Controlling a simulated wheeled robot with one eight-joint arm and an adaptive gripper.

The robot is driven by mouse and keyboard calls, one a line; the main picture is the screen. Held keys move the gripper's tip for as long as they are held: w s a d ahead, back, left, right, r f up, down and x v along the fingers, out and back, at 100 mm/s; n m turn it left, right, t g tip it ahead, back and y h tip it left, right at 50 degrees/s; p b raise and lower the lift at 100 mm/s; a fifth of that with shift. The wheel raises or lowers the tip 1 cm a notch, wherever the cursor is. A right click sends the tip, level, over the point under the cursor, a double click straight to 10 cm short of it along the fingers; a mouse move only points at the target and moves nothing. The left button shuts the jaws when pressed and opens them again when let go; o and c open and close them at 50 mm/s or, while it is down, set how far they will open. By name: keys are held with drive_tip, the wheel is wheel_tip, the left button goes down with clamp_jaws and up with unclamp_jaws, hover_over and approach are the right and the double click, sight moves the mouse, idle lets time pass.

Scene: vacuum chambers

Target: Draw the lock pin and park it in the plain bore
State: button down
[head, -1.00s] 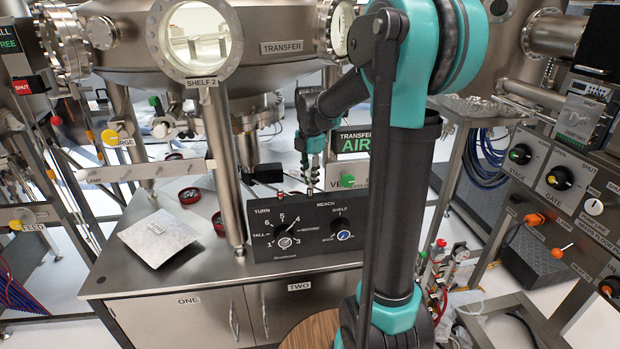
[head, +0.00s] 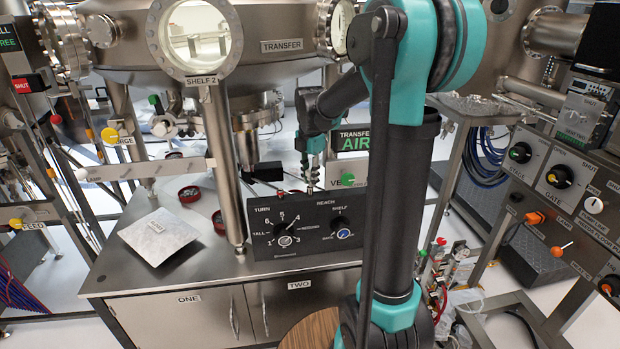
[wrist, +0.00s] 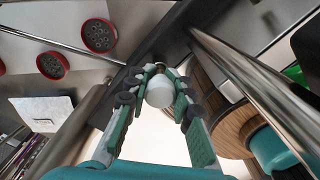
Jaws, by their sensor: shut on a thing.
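My gripper (head: 312,186) is at the top edge of the black control box (head: 300,250), pointing down. In the wrist view its fingers (wrist: 160,88) are closed around a pin with a rounded white head (wrist: 160,92), which looks like the lock pin. The pin's lower end is hidden behind its head, so I cannot tell whether it is still in a hole. In the head view only a small part of the pin shows below the fingertips. I cannot make out the plain bore in either view.
The control box has a TURN dial (head: 284,226) and a REACH dial (head: 340,224). A steel column (head: 230,170) stands left of the gripper. Red round dishes (wrist: 100,35) and a flat pale plate (head: 158,237) lie on the bench. The TRANSFER chamber (head: 270,35) is behind.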

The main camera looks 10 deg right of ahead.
drive_tip(key=shift+f, duration=0.55)
drive_tip(key=shift+r, duration=0.45)
drive_tip(key=shift+r, duration=0.35)
drive_tip(key=shift+f, duration=0.3)
idle(2.8)
drive_tip(key=shift+r, duration=0.3)
drive_tip(key=shift+f, duration=0.3)
idle(2.6)
drive_tip(key=shift+r, duration=0.35)
